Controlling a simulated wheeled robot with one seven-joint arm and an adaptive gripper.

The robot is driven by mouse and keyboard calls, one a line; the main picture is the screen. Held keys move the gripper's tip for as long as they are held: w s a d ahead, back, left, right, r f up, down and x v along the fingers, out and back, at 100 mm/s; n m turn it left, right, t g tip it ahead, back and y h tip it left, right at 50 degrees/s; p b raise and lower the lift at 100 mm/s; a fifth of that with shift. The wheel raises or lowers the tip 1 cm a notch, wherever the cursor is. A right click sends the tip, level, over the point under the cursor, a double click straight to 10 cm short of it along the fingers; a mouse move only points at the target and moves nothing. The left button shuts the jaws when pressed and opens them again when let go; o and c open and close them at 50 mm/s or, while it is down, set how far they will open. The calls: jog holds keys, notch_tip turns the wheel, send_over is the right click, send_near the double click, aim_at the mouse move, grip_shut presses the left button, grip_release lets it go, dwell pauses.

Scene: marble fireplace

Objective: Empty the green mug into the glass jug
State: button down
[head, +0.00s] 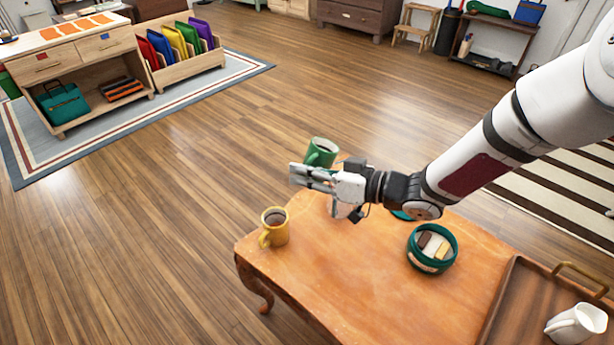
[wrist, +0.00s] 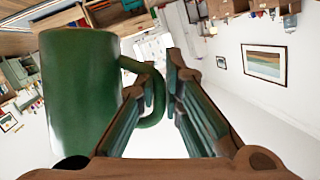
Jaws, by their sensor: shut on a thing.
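The green mug (head: 322,152) is in the head view, just behind my gripper (head: 300,175), and looks roughly upright with something dark inside. In the wrist view the mug (wrist: 78,95) fills the left side, and its handle sits between the fingers of my gripper (wrist: 155,78). My gripper is shut on that handle, over the far left part of the wooden table.
A yellow mug (head: 275,228) with dark contents stands near the table's (head: 345,290) left edge. A green round tin (head: 432,250) holds several blocks. A wooden tray (head: 510,290) at right bears a white jug (head: 577,323). A teal thing (head: 402,215) is mostly hidden by my arm. The table's front middle is clear.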

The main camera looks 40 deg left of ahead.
aim_at(334, 154)
jog(key=shift+w+r+m+g+y+b, duration=0.1)
jog(key=shift+r+m+g+y+b, duration=0.2)
jog(key=shift+r+m+g+y, duration=0.5)
jog(key=shift+w+d+f+m+t+y+b, duration=0.15)
jog(key=shift+f+m+b, duration=0.1)
jog(key=shift+f+b, duration=0.25)
jog(key=shift+w+d+f+m+t+y+b, duration=0.15)
jog(key=shift+f+m+b, duration=0.15)
jog(key=shift+f, duration=0.25)
jog(key=shift+w+r+m+y, duration=0.15)
jog(key=shift+r+m+y, duration=0.3)
jog(key=shift+m, duration=0.2)
jog(key=m, duration=0.1)
jog(key=w+m+y, duration=0.1)
jog(key=w+d+m+y, duration=0.1)
jog(key=shift+r+m+t+b, duration=0.3)
jog(key=shift+m+b, duration=0.1)
jog(key=shift+w+d+r+m+t+y+b, duration=0.1)
jog(key=shift+w+d+m+t+y, duration=0.05)
jog(key=shift+w+m+y, duration=0.3)
jog(key=shift+w+d+r+m+t+y+b, duration=0.1)
jog(key=shift+w+d+m+t+b, duration=0.15)
jog(key=shift+m, duration=0.3)
jog(key=shift+w+d+r+m+t+y, duration=0.1)
jog(key=shift+w+m+y, duration=0.2)
jog(key=shift+w+m, duration=0.15)
dwell(0.6)
